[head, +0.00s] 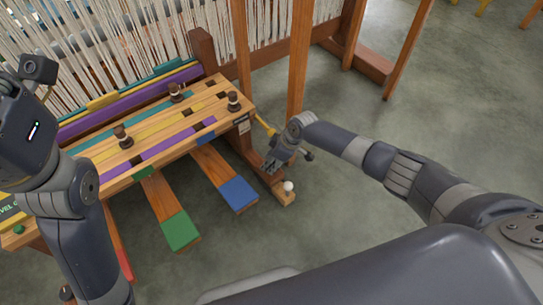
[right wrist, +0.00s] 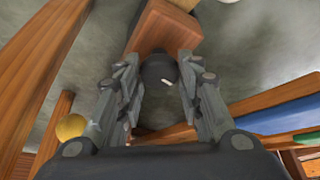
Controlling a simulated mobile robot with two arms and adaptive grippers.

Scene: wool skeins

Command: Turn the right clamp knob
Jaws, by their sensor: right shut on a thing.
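The right clamp knob (right wrist: 158,70) is dark and round with a small white mark, in the upper middle of the right wrist view. It sits at a wooden beam (right wrist: 160,32). My right gripper (right wrist: 158,62) has a finger on each side of the knob and is shut on it. In the head view my right gripper (head: 270,167) is low beside the right end of the loom (head: 215,105), and the knob is hidden there. My left arm's wrist is at the left edge of the head view, but its fingers are not seen.
Blue (head: 239,192) and green (head: 180,230) pedals reach out left of my right gripper. A yellow ball (right wrist: 71,127) shows in the right wrist view.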

